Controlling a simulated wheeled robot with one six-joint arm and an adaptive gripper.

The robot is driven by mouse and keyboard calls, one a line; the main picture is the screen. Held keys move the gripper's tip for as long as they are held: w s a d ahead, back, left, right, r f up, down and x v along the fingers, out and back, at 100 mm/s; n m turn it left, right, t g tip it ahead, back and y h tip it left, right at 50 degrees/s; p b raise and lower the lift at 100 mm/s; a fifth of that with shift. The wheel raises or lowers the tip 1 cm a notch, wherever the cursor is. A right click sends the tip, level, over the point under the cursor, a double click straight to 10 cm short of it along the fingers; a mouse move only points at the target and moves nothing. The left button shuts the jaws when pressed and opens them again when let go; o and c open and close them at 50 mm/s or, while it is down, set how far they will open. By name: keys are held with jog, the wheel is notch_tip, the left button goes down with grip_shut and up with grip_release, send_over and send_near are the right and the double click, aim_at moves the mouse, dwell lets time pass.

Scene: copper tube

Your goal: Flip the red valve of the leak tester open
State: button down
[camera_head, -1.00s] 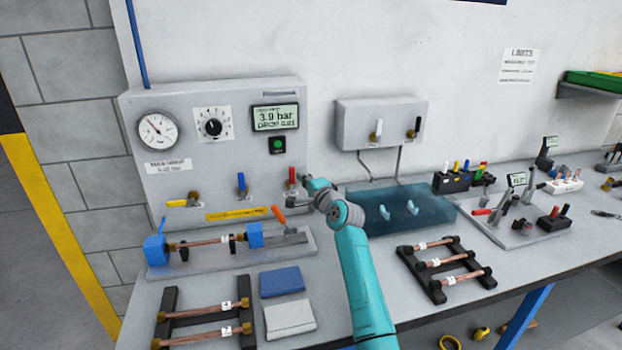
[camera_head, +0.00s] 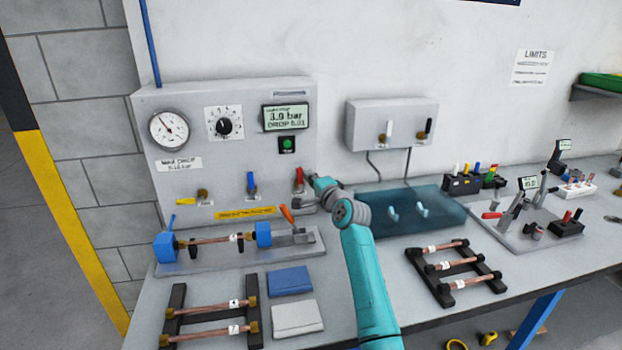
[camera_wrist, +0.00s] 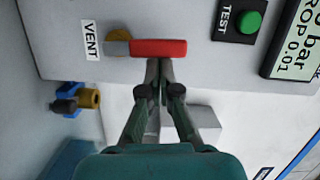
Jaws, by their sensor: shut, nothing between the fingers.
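The red valve (camera_head: 299,176) is on the lower right of the grey leak tester panel (camera_head: 180,110), its handle pointing up. In the wrist view the red handle (camera_wrist: 162,47) extends from a brass body (camera_wrist: 118,42) beside the "VENT" label. My gripper (camera_wrist: 160,66) is shut and empty. Its fingertips are at the side of the red handle, touching or very close; I cannot tell which. In the head view my gripper (camera_head: 309,180) is just right of the valve, partly hidden by my wrist.
A blue valve (camera_head: 251,182) and a yellow valve (camera_head: 203,196) are to the left on the panel. A clamp fixture with an orange lever (camera_head: 286,213) holds a copper tube (camera_head: 212,240) below. The green test button (camera_head: 287,144) is above the red valve.

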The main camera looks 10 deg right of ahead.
jog(key=n, duration=0.1)
jog(key=a+n, duration=0.2)
jog(key=shift+a+r+n+g+h, duration=0.1)
jog(key=shift+r+n+g+h, duration=0.2)
jog(key=shift+n+g, duration=0.1)
jog(key=a+n, duration=0.1)
jog(key=n, duration=0.1)
jog(key=a+n+h, duration=0.1)
jog(key=shift+f+n+g, duration=0.15)
jog(key=shift+n+g, duration=0.25)
jog(key=shift+a+f+n+h, duration=0.15)
jog(key=shift+a+n+h, duration=0.3)
jog(key=shift+n, duration=0.35)
jog(key=a+f+n+h, duration=0.1)
jog(key=n, duration=0.1)
jog(key=shift+a+n, duration=0.15)
jog(key=shift+n, duration=0.15)
jog(key=shift+a+f, duration=0.1)
jog(key=shift+f, duration=0.1)
jog(key=shift+a+f, duration=0.35)
jog(key=shift+f, duration=0.25)
